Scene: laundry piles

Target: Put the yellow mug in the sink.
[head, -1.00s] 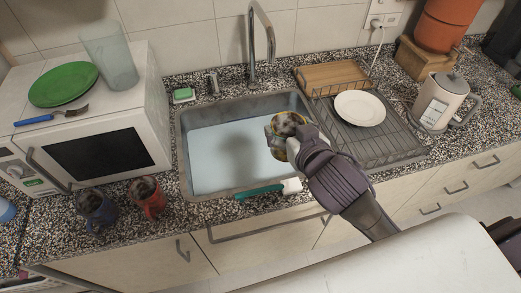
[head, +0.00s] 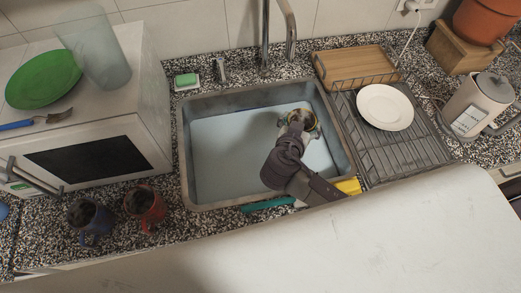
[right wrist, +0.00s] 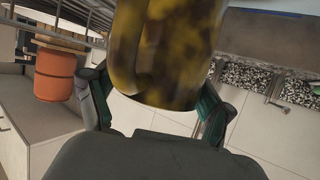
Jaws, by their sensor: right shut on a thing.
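The yellow mug (head: 313,121), mottled yellow and brown, is in my right gripper (head: 296,127), above the right part of the sink (head: 189,165). The gripper and arm cover part of it in the head view. In the right wrist view the mug (right wrist: 165,50) fills the top middle, between the two fingers, which are shut on it. The sink is a grey rectangular basin with a pale blue bottom. I cannot tell how high the mug is above that bottom. My left gripper is not in view.
A tall faucet (head: 265,40) stands behind the sink. A wire rack (head: 410,150) with a white plate (head: 385,107) is on the right. A teal-handled brush (head: 267,204) and a yellow block (head: 349,186) lie at the front edge. Red (head: 145,205) and blue (head: 90,220) mugs stand front left.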

